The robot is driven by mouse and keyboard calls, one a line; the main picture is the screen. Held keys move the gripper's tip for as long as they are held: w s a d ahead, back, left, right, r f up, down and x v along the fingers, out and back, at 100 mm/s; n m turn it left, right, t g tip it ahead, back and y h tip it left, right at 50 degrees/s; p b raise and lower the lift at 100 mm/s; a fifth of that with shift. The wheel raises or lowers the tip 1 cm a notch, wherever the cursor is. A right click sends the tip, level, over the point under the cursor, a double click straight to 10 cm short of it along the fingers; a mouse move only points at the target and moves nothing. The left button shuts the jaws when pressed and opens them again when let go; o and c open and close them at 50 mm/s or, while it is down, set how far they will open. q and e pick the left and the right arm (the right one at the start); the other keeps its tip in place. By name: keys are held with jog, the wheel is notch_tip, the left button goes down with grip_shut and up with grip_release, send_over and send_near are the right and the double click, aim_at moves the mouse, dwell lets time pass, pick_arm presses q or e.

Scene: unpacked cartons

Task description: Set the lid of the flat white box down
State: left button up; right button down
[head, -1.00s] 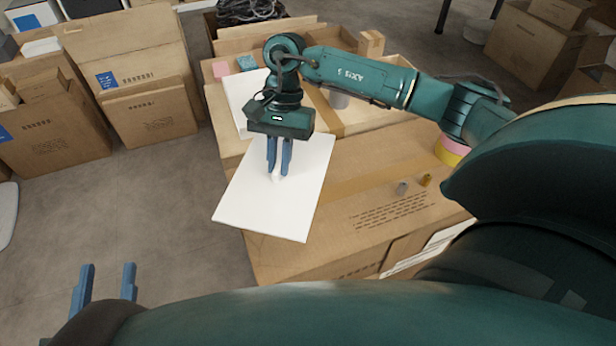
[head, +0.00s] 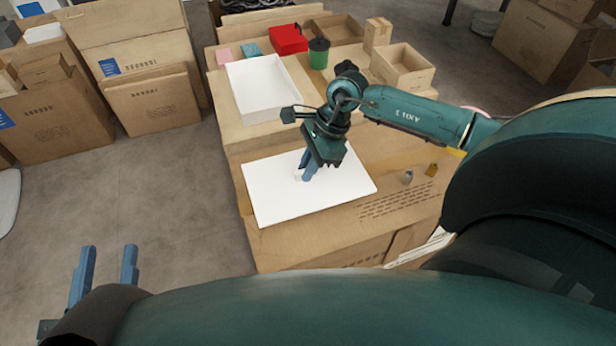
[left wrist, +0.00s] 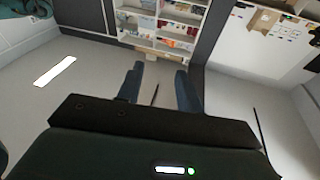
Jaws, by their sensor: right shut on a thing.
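The white lid (head: 270,202) is a flat sheet with a small pale knob in its middle. It lies level on or just above the front part of the large carton; I cannot tell if it touches. My right gripper (head: 304,178) is shut on the lid's knob, its blue fingers tilted. The flat white box (head: 268,90) stands open and empty behind the lid, on the same carton. My left gripper (head: 104,268) is low at the left, away from the carton, open and empty. Its spread fingers also show in the left wrist view (left wrist: 160,85).
The large carton (head: 330,255) carries a red box (head: 288,38), a green cup (head: 318,55), an open small carton (head: 405,68) and pink and blue blocks at the back.

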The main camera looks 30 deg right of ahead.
notch_tip(320, 180, down, 3)
jog(key=shift+f+b, duration=0.1)
jog(key=shift+b, duration=0.35)
jog(key=shift+f, duration=0.15)
jog(key=c, duration=1.5)
grip_release()
pick_arm(q)
jog(key=shift+w+d, duration=0.1)
pick_arm(e)
jog(key=shift+o, duration=0.2)
